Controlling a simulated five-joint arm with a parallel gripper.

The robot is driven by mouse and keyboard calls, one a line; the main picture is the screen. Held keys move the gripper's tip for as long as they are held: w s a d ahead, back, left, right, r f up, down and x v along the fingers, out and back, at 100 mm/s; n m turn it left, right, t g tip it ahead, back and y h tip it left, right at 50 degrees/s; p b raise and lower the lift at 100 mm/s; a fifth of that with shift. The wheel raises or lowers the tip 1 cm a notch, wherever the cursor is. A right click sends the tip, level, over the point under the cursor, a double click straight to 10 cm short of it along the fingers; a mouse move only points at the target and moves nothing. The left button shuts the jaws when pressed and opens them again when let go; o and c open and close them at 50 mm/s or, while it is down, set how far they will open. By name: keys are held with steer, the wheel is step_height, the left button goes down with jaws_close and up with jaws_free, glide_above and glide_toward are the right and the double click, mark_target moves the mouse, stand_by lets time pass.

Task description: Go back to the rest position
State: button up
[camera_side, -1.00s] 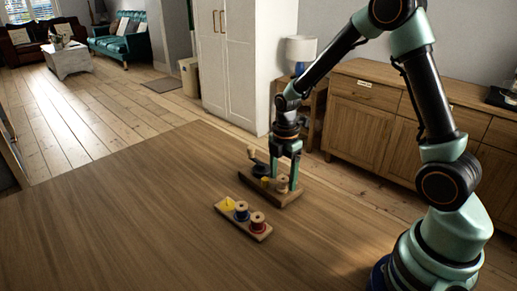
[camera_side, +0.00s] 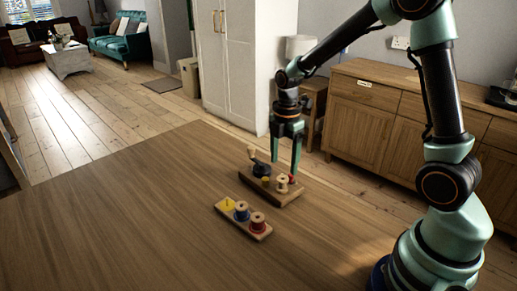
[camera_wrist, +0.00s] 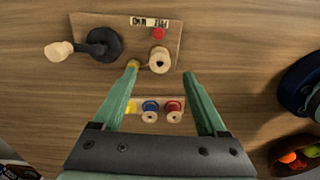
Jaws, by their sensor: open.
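My gripper (camera_side: 286,158) hangs above the far wooden board, its two green fingers apart and nothing between them in the side view. In the wrist view my gripper (camera_wrist: 161,72) also shows spread fingers. The far board (camera_side: 287,198) carries a dark crank with a pale handle (camera_side: 252,153), a pale wooden spool (camera_side: 282,184) and a small red knob (camera_wrist: 158,33). A nearer board (camera_side: 230,219) carries a yellow piece (camera_side: 227,204), a blue spool (camera_side: 241,211) and a red spool (camera_side: 258,222).
The boards rest on a wide wooden surface (camera_side: 110,220), mostly clear on the left. A sideboard (camera_side: 355,128) and a white cupboard (camera_side: 225,60) stand behind. In the wrist view, a bowl with colourful contents (camera_wrist: 300,157) shows at lower right.

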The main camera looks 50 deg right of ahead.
stand_by(0.4)
steer(key=s+a+r+m+t, duration=0.2)
steer(key=s+a+r+m, duration=0.1)
steer(key=s+r+m, duration=0.2)
steer(key=s+a+r+m+t, duration=0.3)
steer(key=s+r+m, duration=0.2)
steer(key=r+m, duration=0.4)
steer(key=shift+s+m+t, duration=0.25)
steer(key=shift+m+t, duration=0.05)
steer(key=shift+m, duration=1.3)
steer(key=shift+r, duration=0.15)
